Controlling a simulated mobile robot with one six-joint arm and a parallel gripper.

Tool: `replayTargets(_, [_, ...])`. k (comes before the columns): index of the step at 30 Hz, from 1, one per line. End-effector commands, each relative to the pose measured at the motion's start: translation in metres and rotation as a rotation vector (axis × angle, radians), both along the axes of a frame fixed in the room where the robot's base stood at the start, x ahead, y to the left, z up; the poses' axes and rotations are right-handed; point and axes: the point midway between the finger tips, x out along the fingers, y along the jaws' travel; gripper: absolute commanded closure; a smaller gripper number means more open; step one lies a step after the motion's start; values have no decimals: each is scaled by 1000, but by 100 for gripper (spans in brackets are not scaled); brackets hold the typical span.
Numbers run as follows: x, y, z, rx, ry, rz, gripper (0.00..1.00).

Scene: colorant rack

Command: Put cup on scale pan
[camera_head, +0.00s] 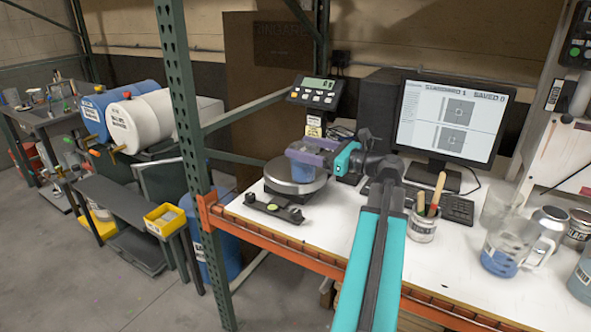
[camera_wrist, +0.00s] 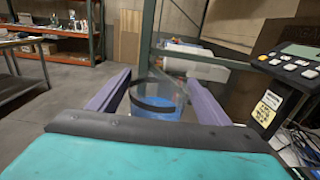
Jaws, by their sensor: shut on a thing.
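A clear cup with blue contents (camera_head: 303,171) is at the round metal scale pan (camera_head: 283,187) on the white bench. My gripper (camera_head: 307,153) has its purple fingers on both sides of the cup and is shut on it. In the wrist view, the cup (camera_wrist: 156,102) stands upright between the two fingers (camera_wrist: 158,100), with a dark band around it. The cup is over the right part of the pan; I cannot tell whether its base touches the pan. The scale display (camera_head: 316,88) stands on a post behind the pan.
A green and orange rack post (camera_head: 190,150) rises left of the scale. A dark bar with a level (camera_head: 273,208) lies in front of the pan. A can of brushes (camera_head: 424,222), a keyboard (camera_head: 450,208), a monitor (camera_head: 450,118) and a jug (camera_head: 510,250) stand to the right.

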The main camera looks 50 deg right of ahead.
Motion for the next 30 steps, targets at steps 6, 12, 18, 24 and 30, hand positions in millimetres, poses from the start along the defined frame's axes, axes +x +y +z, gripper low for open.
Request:
replayTargets(6, [-6,-6,3,0,-1,-12,78])
replayTargets(12, [-6,-6,3,0,-1,-12,78])
replayTargets(18, [-2,-9,3,0,-1,-12,78])
replayTargets(24, [13,-21,3,1,-1,-12,78])
replayTargets(30, [33,-34,0,1,-1,-11,78])
